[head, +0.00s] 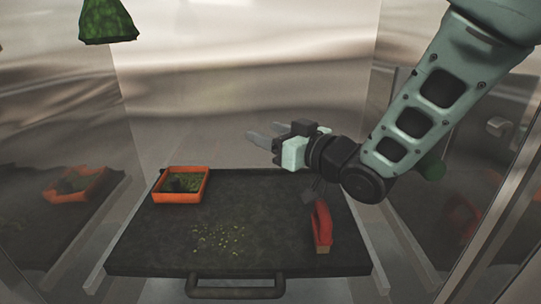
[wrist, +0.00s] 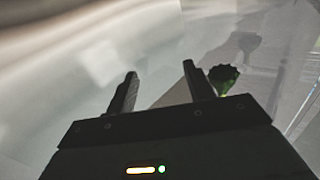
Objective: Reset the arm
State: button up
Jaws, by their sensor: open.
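My gripper (head: 262,136) is open and empty, held in the air above the right part of the dark tray and pointing left in the head view. In the wrist view my gripper's two fingers (wrist: 160,88) stand apart with nothing between them. No hand-held object is seen. A red tool (head: 321,226), perhaps a brush or scoop, is on the right side of the tray, below my gripper and apart from it.
A dark tray (head: 150,250) with a front handle (head: 235,291) bears an orange box (head: 203,186) with green contents at left. Yellow-green bits (head: 222,238) are scattered mid-tray. A green nozzle-like piece (head: 105,20) hangs upper left. Shiny walls (head: 240,60) enclose the space.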

jog(key=s+d+f+m+g+h, duration=0.2)
jog(key=s+d+f+g+h, duration=0.35)
jog(key=s+f+h, duration=0.4)
jog(key=s+d+f+g+h, duration=0.1)
jog(key=s+d+g, duration=0.2)
jog(key=s, duration=0.6)
jog(key=s+d+f+n+g+h, duration=0.1)
jog(key=s+d+g, duration=0.3)
jog(key=s, duration=0.6)
jog(key=shift+s+d+f+h+b, duration=0.2)
jog(key=shift+d+h+b, duration=0.2)
jog(key=shift+d, duration=0.1)
jog(key=o, duration=0.6)
